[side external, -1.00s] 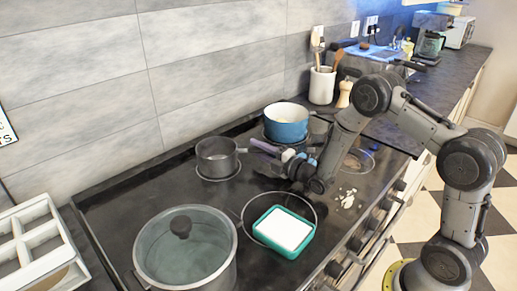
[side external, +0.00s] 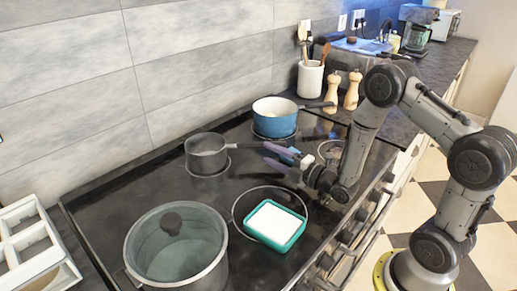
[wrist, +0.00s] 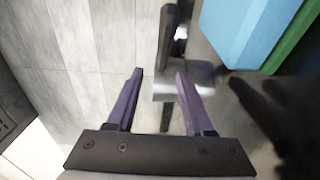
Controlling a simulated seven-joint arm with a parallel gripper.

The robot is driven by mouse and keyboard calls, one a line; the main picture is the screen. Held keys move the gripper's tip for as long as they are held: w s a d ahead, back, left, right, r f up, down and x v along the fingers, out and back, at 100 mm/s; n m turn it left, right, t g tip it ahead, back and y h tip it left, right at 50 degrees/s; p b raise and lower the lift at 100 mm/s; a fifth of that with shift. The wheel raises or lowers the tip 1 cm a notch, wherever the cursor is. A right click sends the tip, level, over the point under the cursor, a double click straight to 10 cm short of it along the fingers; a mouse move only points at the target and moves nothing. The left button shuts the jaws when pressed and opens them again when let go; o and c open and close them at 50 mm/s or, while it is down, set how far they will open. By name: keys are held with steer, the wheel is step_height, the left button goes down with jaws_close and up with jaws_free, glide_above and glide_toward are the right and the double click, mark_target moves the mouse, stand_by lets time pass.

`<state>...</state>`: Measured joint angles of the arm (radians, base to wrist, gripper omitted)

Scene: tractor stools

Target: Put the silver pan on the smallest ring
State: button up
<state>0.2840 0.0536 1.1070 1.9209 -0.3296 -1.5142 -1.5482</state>
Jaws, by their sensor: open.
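The silver pan (side external: 207,153) stands upright on a thin ring at the back middle of the dark stovetop, its handle pointing right. My gripper (side external: 270,155) is open, with purple fingers right of the pan and apart from its body. In the wrist view, my gripper (wrist: 160,73) has a dark bar (wrist: 166,60) with shiny metal beside it in line with the gap; I cannot tell whether this is the pan's handle. A bare ring (side external: 330,150) lies at the right, partly behind my arm. Another ring (side external: 233,212) surrounds a teal dish. I cannot tell which is smallest.
A blue pot (side external: 275,118) stands behind my gripper. A large lidded pot (side external: 178,258) fills the front left. The teal dish (side external: 290,238) with white contents is in front. Knobs line the stove's right edge. Two wooden mills (side external: 351,92) stand behind.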

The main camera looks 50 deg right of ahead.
steer(key=shift+s+d, duration=0.1)
steer(key=shift+s, duration=1.25)
steer(key=shift+w+r, duration=0.35)
steer(key=s+a+r+m+g+h, duration=0.1)
steer(key=s+r+m+g, duration=0.15)
steer(key=r+m, duration=0.25)
steer(key=s+r+m+g+h, duration=0.1)
steer(key=s+r+m+g, duration=0.1)
steer(key=r+m+g, duration=0.25)
steer(key=s+a+m+g, duration=0.1)
steer(key=s+m, duration=0.2)
steer(key=s, duration=0.4)
steer(key=s+a+r+m+g, duration=0.1)
steer(key=s+a+m+g, duration=0.1)
steer(key=s, duration=0.5)
steer(key=s+a+r+m+g+y, duration=0.1)
steer(key=s+m, duration=0.3)
steer(key=s, duration=0.4)
steer(key=shift+a+r+g, duration=0.25)
steer(key=shift+a+g, duration=0.15)
steer(key=shift+g, duration=0.3)
